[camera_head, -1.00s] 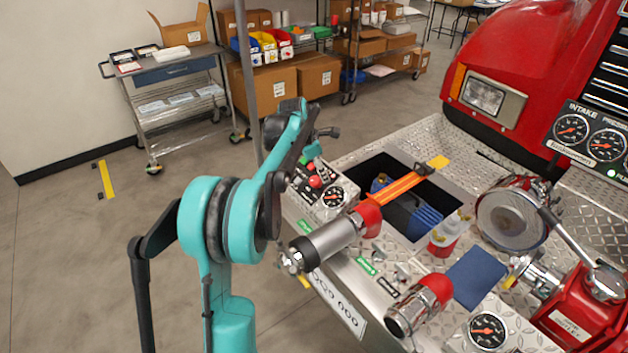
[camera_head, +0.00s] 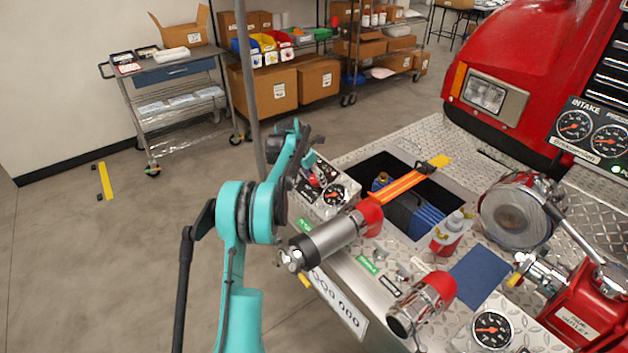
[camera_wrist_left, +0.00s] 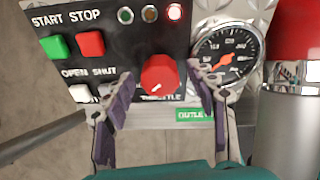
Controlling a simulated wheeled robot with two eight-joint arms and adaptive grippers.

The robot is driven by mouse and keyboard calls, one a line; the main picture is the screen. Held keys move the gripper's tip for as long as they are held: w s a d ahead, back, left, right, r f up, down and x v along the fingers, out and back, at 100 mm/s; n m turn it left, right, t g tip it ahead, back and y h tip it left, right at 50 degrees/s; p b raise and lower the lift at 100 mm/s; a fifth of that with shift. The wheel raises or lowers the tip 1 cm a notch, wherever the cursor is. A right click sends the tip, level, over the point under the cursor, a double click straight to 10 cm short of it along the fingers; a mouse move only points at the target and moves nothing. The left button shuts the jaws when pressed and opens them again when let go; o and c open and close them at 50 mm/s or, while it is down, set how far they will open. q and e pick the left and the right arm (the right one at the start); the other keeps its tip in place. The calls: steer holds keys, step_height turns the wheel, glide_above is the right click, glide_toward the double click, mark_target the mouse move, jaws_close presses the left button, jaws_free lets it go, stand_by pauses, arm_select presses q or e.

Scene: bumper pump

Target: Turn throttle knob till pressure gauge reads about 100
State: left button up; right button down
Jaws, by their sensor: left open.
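The red throttle knob (camera_wrist_left: 160,75) is on a black control panel in the left wrist view, with a white mark at its lower edge. My left gripper (camera_wrist_left: 163,88) is open, its fingers apart on either side below the knob; I cannot tell whether they touch it. The pressure gauge (camera_wrist_left: 226,55) is right of the knob, partly behind the right finger. Its orange needle points to the lower left, but I cannot read the value surely. In the head view, the gauge (camera_head: 334,195) shows beside my left wrist, which hides much of the panel. My right gripper is not in view.
A metal nozzle with a red collar (camera_head: 335,236) lies right of the panel. Start and stop buttons (camera_wrist_left: 90,43) are left of the knob. A bin with blue hose (camera_head: 427,216), a red bottle (camera_head: 446,238) and a blue cloth (camera_head: 479,277) are farther right.

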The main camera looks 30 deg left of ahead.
arm_select(q)
steer(key=c, duration=1.1)
steer(key=shift+c, duration=0.2)
